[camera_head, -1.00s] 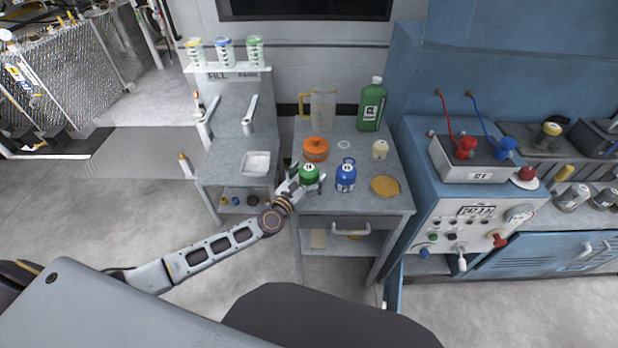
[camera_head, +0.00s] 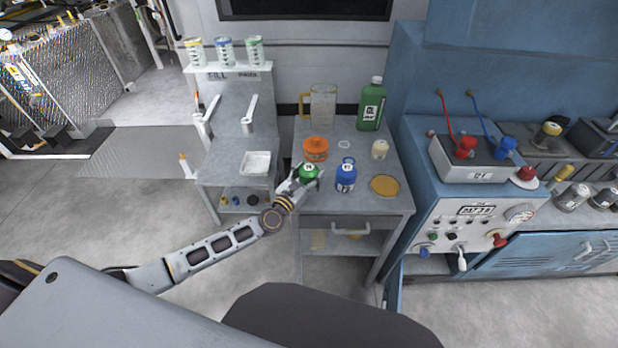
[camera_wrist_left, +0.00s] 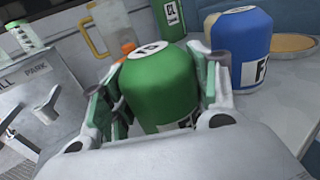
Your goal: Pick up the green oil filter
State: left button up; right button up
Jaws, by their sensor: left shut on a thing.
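The green oil filter (camera_head: 308,171) stands on the grey table, near its front left side. In the left wrist view the green oil filter (camera_wrist_left: 158,90) fills the middle, upright, with a white label on top. My left gripper (camera_head: 306,177) reaches it from the front left. In the left wrist view the fingers of my left gripper (camera_wrist_left: 158,95) are on both sides of the filter and shut on it. The filter's lower part is hidden by the gripper. My right gripper is in neither view.
A blue filter (camera_head: 346,177) stands close to the right of the green one. An orange container (camera_head: 315,149) is just behind. A clear jug (camera_head: 322,108), a green bottle (camera_head: 371,105) and a yellow-brown disc (camera_head: 385,186) are also on the table (camera_head: 360,205).

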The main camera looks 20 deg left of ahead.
aim_at(309, 167)
pick_arm(q)
jog(key=shift+r, duration=0.2)
jog(key=shift+r+p, duration=0.35)
jog(key=shift+r, duration=0.2)
notch_tip(309, 167, up, 5)
jog(key=shift+f+p, duration=0.1)
jog(key=shift+p, duration=1.05)
notch_tip(309, 167, up, 2)
jog(key=shift+r+p, duration=0.25)
jog(key=shift+p, duration=0.35)
jog(key=shift+r, duration=0.45)
jog(key=shift+r+p, duration=0.2)
jog(key=shift+p, duration=0.1)
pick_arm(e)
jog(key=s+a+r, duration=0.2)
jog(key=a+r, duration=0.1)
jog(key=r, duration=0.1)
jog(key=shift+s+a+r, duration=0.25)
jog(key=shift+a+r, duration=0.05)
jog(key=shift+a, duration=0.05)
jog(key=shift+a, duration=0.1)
